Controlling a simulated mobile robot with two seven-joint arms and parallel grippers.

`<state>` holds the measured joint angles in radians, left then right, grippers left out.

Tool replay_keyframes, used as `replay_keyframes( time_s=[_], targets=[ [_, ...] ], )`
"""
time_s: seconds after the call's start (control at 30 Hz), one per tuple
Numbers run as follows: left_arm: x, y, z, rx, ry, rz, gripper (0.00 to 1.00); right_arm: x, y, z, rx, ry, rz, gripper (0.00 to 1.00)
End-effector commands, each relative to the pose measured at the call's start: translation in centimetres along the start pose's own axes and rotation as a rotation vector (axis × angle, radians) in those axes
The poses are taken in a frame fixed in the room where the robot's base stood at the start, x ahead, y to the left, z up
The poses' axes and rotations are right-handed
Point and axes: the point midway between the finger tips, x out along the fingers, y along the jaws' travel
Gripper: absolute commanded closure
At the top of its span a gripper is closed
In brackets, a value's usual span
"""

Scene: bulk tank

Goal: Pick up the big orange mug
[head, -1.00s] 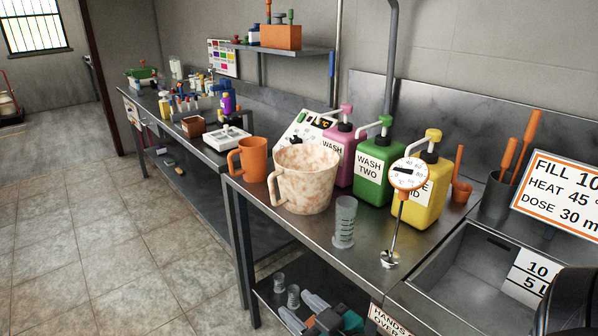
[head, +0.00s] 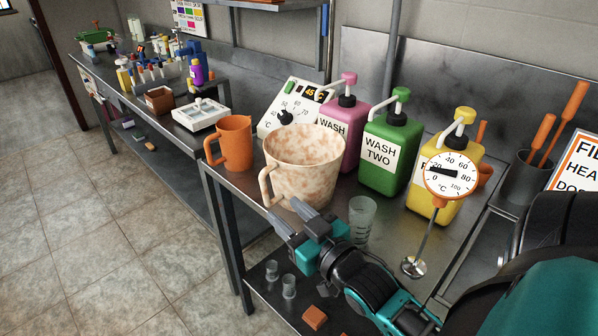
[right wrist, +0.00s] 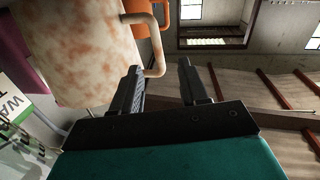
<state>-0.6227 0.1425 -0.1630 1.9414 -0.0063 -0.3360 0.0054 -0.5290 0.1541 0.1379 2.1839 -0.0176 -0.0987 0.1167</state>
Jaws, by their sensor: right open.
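A plain orange mug (head: 234,145) stands upright on the steel bench, its handle to the left. Beside it, to the right, stands a larger cream mug with orange-brown mottling (head: 308,165), its handle toward the front left. My right gripper (head: 289,212) is open and empty, just in front of the mottled mug's handle. In the right wrist view the mottled mug (right wrist: 75,45) fills the left side, its handle near the left fingertip of the gripper (right wrist: 160,68). Part of the orange mug (right wrist: 137,6) shows behind. My left gripper is not in view.
A clear measuring beaker (head: 361,218) stands close to my right arm. Pink (head: 344,125), green (head: 390,155) and yellow (head: 450,190) pump bottles and a dial thermometer (head: 451,176) stand to the right. A white dial box (head: 292,105) is behind the mugs. Floor lies open left.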

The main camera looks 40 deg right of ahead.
Motion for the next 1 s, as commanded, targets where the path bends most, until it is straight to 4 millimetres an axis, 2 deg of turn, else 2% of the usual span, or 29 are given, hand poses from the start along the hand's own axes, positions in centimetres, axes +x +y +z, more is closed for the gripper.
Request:
replay_keyframes(
  time_s=[0.1,0.23,0.53,0.83,1.0],
  targets=[
    [-0.2,0.1,0.3,-0.001,-0.007,0.001,0.57,2.2,0.0,-0.1,-0.001,0.004,0.0,0.56],
    [-0.2,0.1,0.4,-0.001,-0.009,0.001,0.57,4.1,0.0,-0.1,0.0,0.003,0.0,0.56],
    [-0.2,0.1,0.3,-0.001,-0.009,0.001,0.57,6.0,0.1,-0.1,-0.001,0.0,0.0,0.56],
    [-0.1,0.0,0.1,-0.001,-0.005,0.0,0.57,9.9,0.3,-0.3,0.001,0.0,0.0,0.56],
    [0.0,-0.1,-0.2,0.0,0.002,-0.001,0.57,10.6,0.3,-0.2,0.0,-0.001,0.0,0.56]
  ],
)
